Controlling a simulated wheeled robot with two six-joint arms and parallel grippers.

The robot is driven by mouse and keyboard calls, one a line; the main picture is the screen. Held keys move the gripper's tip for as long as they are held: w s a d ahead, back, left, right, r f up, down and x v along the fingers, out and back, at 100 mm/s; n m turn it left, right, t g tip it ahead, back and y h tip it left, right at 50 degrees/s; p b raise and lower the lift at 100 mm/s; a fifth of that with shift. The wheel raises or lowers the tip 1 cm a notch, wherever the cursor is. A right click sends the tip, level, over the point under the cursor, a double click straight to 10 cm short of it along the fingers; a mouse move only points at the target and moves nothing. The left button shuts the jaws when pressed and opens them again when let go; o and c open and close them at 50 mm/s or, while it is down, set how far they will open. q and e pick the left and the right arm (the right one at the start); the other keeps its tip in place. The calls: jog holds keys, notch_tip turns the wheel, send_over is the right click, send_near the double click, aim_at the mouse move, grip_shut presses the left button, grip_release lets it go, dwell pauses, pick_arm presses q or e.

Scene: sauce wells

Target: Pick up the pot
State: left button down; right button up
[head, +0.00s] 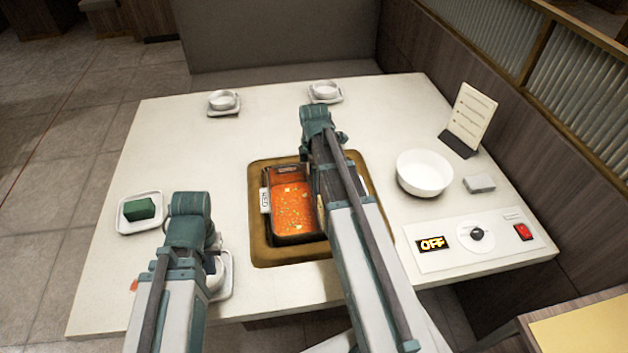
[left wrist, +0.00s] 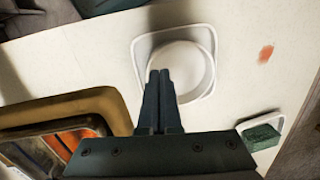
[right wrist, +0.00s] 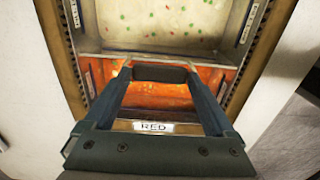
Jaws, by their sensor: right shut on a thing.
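The metal pot (head: 294,236) sits in the brown-rimmed opening of the table. It holds orange-red soup with small bits; in the right wrist view a pale broth (right wrist: 165,18) with red and green bits shows beyond a metal edge. My right gripper (right wrist: 160,74) is over the pot, its fingers on either side of a dark bar-shaped handle, shut on it. In the head view my right arm hides the pot's right part and this grip. My left gripper (left wrist: 160,78) is shut and empty, above a white bowl (left wrist: 183,68) on a square saucer.
A green block (head: 139,209) lies on a white dish at the left. Two small bowls stand at the back. A large white bowl (head: 424,172), a card stand (head: 470,115) and a control panel (head: 440,262) reading OFF are on the right.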

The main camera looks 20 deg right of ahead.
notch_tip(320, 180, up, 9)
jog(key=p, duration=0.9)
jog(key=shift+r, duration=0.3)
notch_tip(320, 180, up, 12)
jog(key=p, duration=1.2)
jog(key=shift+r, duration=0.15)
dwell(0.3)
